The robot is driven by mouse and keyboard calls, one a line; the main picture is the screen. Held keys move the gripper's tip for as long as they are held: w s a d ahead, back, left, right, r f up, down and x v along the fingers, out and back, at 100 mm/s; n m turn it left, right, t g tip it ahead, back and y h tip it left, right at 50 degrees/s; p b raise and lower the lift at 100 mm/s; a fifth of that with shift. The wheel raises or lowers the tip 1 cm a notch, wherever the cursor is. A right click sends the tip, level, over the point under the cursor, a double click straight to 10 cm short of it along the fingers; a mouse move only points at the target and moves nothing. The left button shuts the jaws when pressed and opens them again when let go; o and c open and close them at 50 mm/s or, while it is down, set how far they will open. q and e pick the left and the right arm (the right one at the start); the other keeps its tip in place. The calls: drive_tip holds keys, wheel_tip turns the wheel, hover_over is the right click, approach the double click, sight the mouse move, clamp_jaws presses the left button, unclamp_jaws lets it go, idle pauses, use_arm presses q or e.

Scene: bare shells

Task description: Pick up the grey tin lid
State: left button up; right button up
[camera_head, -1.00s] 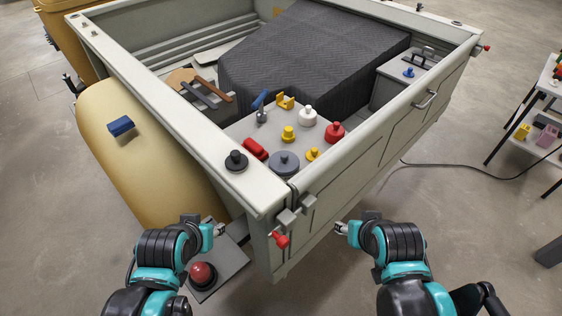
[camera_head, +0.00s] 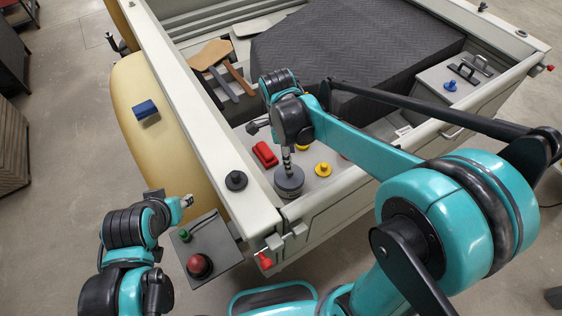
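The grey tin lid (camera_head: 290,181) is a round grey disc on the light panel inside the shell's near corner. My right arm reaches in from the right, over the wall. The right gripper (camera_head: 286,160) points down at the middle of the lid, where its knob is. The fingers are narrow and seen edge-on, so I cannot tell whether they grip the knob or whether the lid is raised. My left gripper (camera_head: 187,201) is at lower left, outside the shell and far from the lid. Its fingers are too small to judge.
A red block (camera_head: 265,154) and a yellow knobbed piece (camera_head: 323,170) stand close to the lid. A control box (camera_head: 214,257) with red and green buttons is beside my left gripper. My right arm hides other pieces.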

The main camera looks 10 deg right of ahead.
sight(290, 174)
drive_tip(key=shift+w+a+f+m, duration=0.2)
drive_tip(key=shift+w+f+m, duration=0.2)
drive_tip(key=shift+w, duration=0.3)
drive_tip(key=f, duration=0.2)
drive_tip(key=f+b, duration=0.1)
drive_tip(key=f, duration=0.4)
drive_tip(key=shift+s+d+f+b, duration=0.25)
drive_tip(key=shift+d+f+b, duration=0.05)
drive_tip(key=shift+b, duration=0.05)
use_arm(q)
drive_tip(key=shift+w+f, duration=0.2)
drive_tip(key=shift+f, duration=0.6)
use_arm(e)
drive_tip(key=c, duration=1)
